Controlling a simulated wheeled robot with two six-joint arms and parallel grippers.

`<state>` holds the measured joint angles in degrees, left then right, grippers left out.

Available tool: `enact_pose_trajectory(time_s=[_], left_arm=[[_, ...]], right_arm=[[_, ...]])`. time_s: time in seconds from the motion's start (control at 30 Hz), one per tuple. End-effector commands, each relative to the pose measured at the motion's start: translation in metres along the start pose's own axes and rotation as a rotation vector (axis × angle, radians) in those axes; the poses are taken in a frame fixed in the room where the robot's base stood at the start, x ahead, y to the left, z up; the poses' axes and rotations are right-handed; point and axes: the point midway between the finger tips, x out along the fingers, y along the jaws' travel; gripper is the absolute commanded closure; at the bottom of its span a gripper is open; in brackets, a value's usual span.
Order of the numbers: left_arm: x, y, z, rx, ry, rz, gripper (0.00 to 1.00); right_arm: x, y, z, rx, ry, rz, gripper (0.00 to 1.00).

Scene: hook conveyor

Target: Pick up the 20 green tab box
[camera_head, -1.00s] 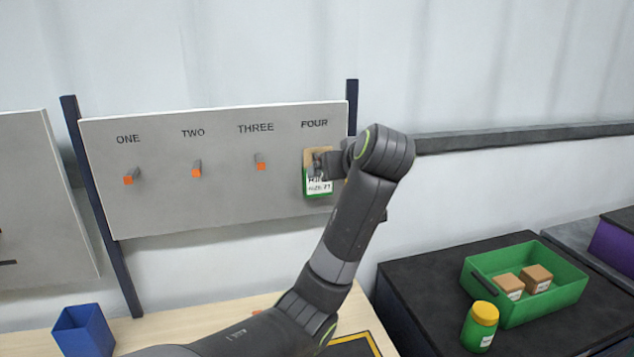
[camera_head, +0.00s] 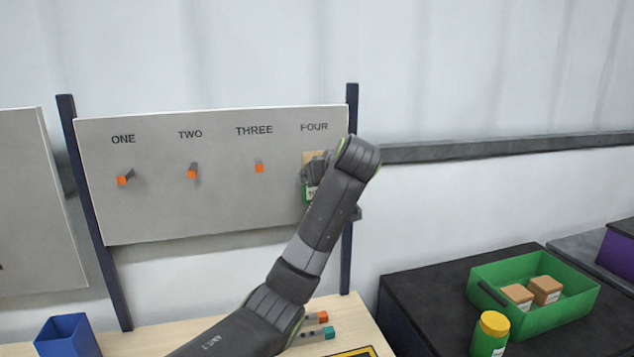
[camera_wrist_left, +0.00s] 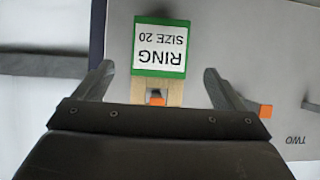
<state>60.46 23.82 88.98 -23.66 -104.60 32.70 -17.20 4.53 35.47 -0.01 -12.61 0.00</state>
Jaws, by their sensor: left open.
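The box with the green tab (camera_head: 311,193) hangs on the hook under FOUR on the grey board (camera_head: 220,215). It has a brown card body. In the left wrist view it appears upside down, with a green-edged white label (camera_wrist_left: 160,50) reading RING SIZE 20 and an orange hook tip over its brown part. My left gripper (camera_wrist_left: 155,90) is open, one finger on each side of the box, with gaps visible. In the head view my left gripper (camera_head: 312,172) and arm partly cover the box. My right gripper is not in view.
Empty orange-tipped hooks stick out under ONE (camera_head: 125,177), TWO (camera_head: 192,172) and THREE (camera_head: 259,167). A dark post (camera_head: 350,125) stands right of the box. A blue bin (camera_head: 68,338) stands lower left. A green tray (camera_head: 545,315) and a yellow-lidded jar (camera_head: 490,335) are at right.

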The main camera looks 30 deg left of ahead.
Motion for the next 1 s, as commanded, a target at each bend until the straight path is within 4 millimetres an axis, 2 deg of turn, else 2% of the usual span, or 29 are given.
enact_pose_trajectory(time_s=[0.17,0.33,0.5,0.77,1.0], left_arm=[[0.011,-0.001,-0.004,0.002,-0.001,-0.002,0.09],[0.033,-0.002,-0.009,0.002,-0.001,-0.003,0.09],[0.052,-0.001,-0.006,0.001,-0.001,0.000,0.09],[0.054,0.000,-0.004,0.000,0.000,0.002,0.09],[0.054,0.000,-0.004,0.000,0.000,0.001,0.41]], right_arm=[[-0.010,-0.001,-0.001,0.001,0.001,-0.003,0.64],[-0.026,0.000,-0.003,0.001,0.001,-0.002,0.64],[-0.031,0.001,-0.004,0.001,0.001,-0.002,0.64],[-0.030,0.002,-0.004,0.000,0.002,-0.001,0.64],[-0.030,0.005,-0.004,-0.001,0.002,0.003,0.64]])
